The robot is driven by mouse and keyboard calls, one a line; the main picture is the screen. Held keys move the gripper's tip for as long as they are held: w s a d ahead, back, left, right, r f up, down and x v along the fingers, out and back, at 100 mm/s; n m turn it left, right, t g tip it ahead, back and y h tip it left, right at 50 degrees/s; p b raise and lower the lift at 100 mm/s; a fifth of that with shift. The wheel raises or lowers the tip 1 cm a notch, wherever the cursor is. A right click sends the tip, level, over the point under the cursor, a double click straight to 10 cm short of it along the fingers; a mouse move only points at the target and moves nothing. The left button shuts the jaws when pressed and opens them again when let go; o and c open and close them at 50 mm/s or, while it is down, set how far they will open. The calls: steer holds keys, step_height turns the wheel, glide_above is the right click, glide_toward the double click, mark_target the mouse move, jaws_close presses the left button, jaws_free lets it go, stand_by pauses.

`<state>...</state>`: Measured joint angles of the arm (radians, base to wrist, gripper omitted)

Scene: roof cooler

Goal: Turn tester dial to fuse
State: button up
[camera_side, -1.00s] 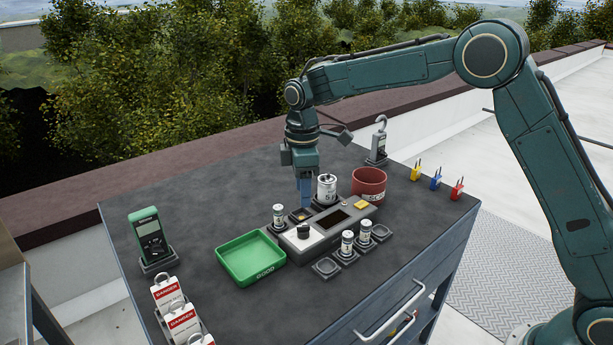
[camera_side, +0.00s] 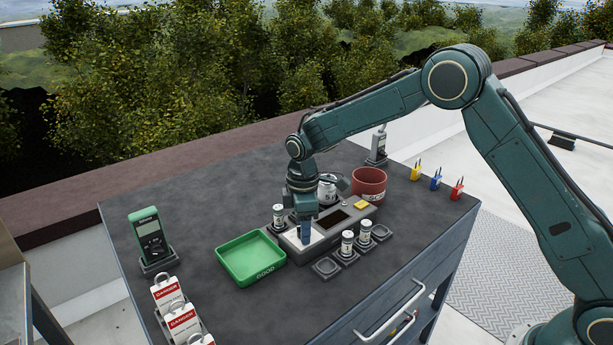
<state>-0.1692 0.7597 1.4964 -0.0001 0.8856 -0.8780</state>
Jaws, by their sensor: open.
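The tester (camera_side: 335,217) is a grey box near the middle of the dark bench top, with a dark window, a yellow button (camera_side: 361,205) and a pale panel at its left end. The black dial seen on that panel earlier is now hidden behind my gripper. My gripper (camera_side: 306,241) points down over the pale panel, its blue fingers at or just above the dial's place. The jaws are open, though the gap hardly shows from this side. I cannot tell whether the fingers touch the dial or where the dial points.
A green tray (camera_side: 221,262) stands left of the tester, a red bin (camera_side: 384,186) behind right. Small cylinders stand close by: one (camera_side: 278,217) at left, two (camera_side: 347,244) in front. A larger can (camera_side: 327,192) is behind. A green meter (camera_side: 149,234) and danger tags (camera_side: 181,318) are far left.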

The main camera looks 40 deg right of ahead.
steer(key=shift+c, duration=0.3)
steer(key=c, duration=0.9)
steer(key=shift+m, duration=0.4)
steer(key=m, duration=0.2)
steer(key=shift+m, duration=2.2)
steer(key=o, duration=1)
steer(key=shift+c, duration=0.2)
